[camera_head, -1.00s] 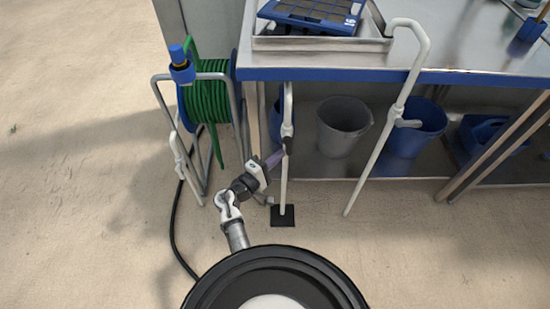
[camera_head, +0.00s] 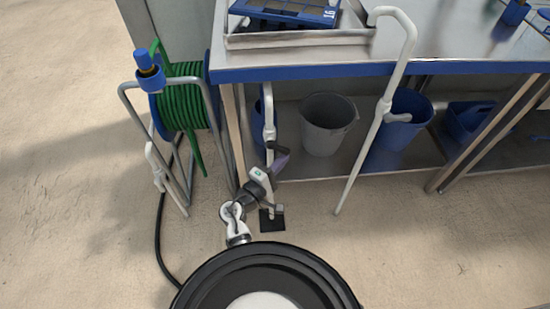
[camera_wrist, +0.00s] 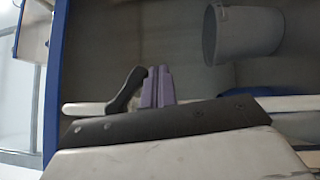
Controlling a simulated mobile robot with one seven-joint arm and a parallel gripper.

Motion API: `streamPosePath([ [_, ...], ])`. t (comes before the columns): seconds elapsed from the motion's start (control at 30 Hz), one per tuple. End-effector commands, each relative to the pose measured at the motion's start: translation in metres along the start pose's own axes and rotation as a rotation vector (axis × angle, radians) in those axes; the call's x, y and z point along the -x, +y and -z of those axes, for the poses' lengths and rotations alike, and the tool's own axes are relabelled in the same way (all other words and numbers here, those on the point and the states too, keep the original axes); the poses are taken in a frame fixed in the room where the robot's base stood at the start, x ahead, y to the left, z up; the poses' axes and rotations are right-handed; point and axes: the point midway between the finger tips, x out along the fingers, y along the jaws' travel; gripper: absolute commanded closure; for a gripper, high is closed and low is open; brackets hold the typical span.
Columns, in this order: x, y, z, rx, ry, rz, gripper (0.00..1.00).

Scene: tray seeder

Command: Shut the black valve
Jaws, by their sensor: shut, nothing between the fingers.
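The black valve's lever (camera_wrist: 124,92) shows in the wrist view, slanting away from a white standpipe (camera_wrist: 85,108). In the head view the standpipe (camera_head: 269,118) stands at the table's front left, and the dark lever (camera_head: 279,149) juts to its right. My gripper (camera_wrist: 158,84) has its purple fingers shut together with nothing between them. They are right beside the lever's free end in the wrist view; I cannot tell whether they touch. In the head view my gripper (camera_head: 280,162) is just below the lever. The valve's body is mostly hidden.
A green hose reel (camera_head: 182,105) stands left of the table (camera_head: 330,72). A second white pipe (camera_head: 373,145) rises to the right. A grey bucket (camera_head: 327,125) and a blue bucket (camera_head: 408,115) sit on the lower shelf. The floor in front is open.

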Motion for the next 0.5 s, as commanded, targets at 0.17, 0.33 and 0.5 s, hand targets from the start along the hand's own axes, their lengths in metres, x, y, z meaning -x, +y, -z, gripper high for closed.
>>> streamPosePath([
  [0.17,-0.0048,0.0028,-0.006,-0.001,-0.001,-0.001,1.0],
  [0.33,-0.008,0.0054,-0.0088,-0.001,0.0,-0.001,1.0],
  [0.5,-0.0094,0.0065,-0.0102,-0.001,0.0,-0.001,1.0],
])
